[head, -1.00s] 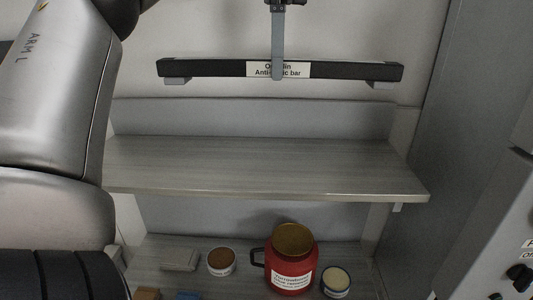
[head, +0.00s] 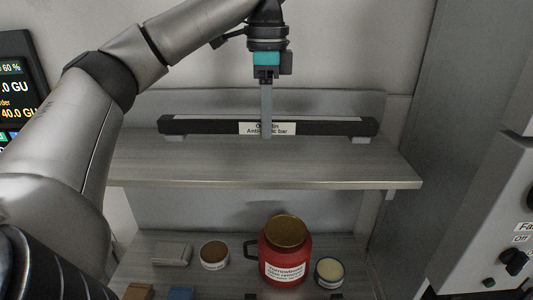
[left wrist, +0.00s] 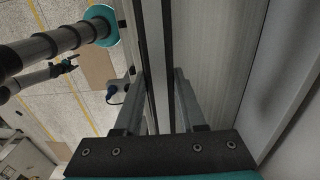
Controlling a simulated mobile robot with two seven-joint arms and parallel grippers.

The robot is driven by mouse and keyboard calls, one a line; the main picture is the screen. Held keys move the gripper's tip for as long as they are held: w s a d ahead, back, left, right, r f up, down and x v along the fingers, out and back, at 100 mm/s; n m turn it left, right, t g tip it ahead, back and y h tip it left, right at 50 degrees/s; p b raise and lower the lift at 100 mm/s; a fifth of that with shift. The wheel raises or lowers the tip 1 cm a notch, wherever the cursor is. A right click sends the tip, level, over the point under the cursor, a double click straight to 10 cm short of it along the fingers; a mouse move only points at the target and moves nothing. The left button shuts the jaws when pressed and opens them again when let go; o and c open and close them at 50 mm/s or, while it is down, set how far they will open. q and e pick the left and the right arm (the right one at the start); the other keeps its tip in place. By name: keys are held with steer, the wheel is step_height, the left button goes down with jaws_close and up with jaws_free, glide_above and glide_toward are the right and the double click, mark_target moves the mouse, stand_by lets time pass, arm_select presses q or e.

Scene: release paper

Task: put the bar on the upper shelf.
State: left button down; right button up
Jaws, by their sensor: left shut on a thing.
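The bar (head: 330,127) is long and black with a pale label and small grey feet. It lies level, lengthwise along the back of the upper shelf (head: 270,170), in front of the shelf's back panel. Its feet look at or just above the shelf surface; I cannot tell whether they touch. My left gripper (head: 266,128) points down from above and is shut on the bar at its middle, over the label. In the left wrist view the bar (left wrist: 155,45) runs between the two grey fingers (left wrist: 158,105). My right gripper is not shown in the head view.
The lower shelf (head: 215,282) holds a red jug (head: 285,258), a brown-topped tub (head: 214,254), a cream-topped tub (head: 329,272), and small blocks. The upper shelf is clear in front of the bar. A grey cabinet wall (head: 455,130) stands at right.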

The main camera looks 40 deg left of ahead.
arm_select(q)
step_height(320, 180, down, 2)
steer(key=shift+f, duration=0.25)
steer(key=shift+f+b, duration=0.4)
steer(key=shift+f, duration=1.45)
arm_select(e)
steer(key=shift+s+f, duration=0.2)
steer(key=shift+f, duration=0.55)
arm_select(q)
steer(key=shift+f, duration=0.1)
steer(key=shift+c, duration=2.4)
jaws_free()
steer(key=shift+r, duration=0.4)
step_height(320, 180, up, 9)
steer(key=p, duration=0.3)
steer(key=shift+r, duration=1.15)
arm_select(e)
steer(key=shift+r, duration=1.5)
